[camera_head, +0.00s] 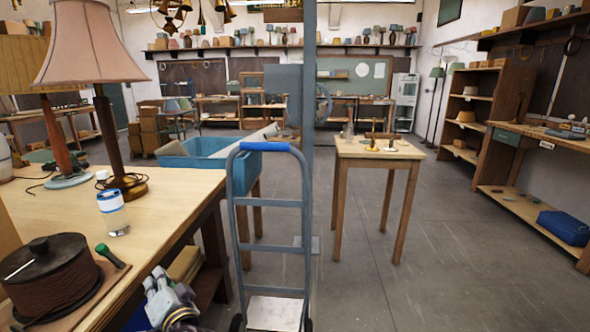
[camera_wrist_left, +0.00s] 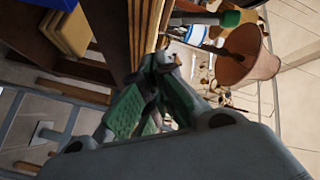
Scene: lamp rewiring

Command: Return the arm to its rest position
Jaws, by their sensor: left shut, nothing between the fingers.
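My left gripper (camera_head: 163,284) is low beside the front edge of the wooden workbench (camera_head: 160,212), at the bottom of the head view. In the left wrist view its green-padded fingers (camera_wrist_left: 160,65) come together at the tips and hold nothing. My right gripper is in neither view. On the workbench stand a lamp with a pink shade (camera_head: 92,45), a second lamp with a tan shade (camera_head: 24,62), a jar with a blue-and-white label (camera_head: 112,212) and a spool of brown cord (camera_head: 52,278).
A grey hand truck with a blue handle (camera_head: 264,147) stands right of my left gripper. A blue bin (camera_head: 205,150) is behind it. A small wooden table (camera_head: 375,149) stands farther back. A screwdriver with a green handle (camera_head: 110,255) lies by the spool.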

